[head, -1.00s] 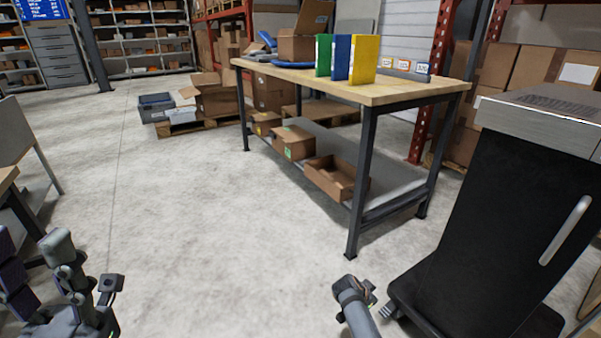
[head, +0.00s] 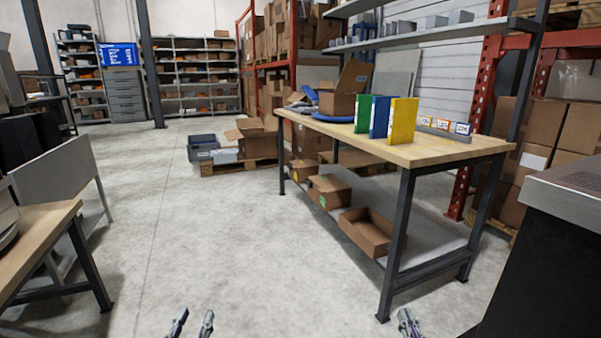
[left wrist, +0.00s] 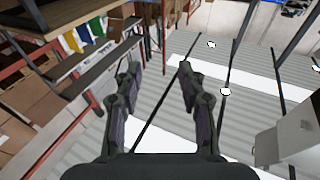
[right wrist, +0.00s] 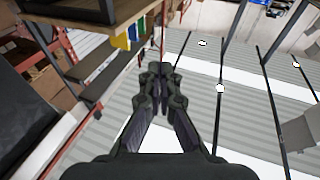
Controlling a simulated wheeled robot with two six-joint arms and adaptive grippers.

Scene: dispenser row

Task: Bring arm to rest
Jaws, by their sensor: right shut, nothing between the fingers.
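My left gripper (head: 192,324) shows only as two fingertips at the bottom edge of the head view, with a gap between them. In the left wrist view its fingers (left wrist: 160,78) stand wide apart with nothing between them. My right gripper (head: 409,322) shows as a small tip at the bottom edge of the head view, right of the left one and low in front of the workbench. In the right wrist view its fingers (right wrist: 161,76) are together and hold nothing. Both wrist views look toward a corrugated ceiling. Most of both arms is out of the head view.
A workbench (head: 440,151) carries green, blue and yellow binders (head: 402,121) and an open carton (head: 345,95). Cartons sit on its lower shelf. A dark cabinet (head: 560,200) stands at the right, a wooden table (head: 38,235) at the left. The concrete floor (head: 200,250) between is clear.

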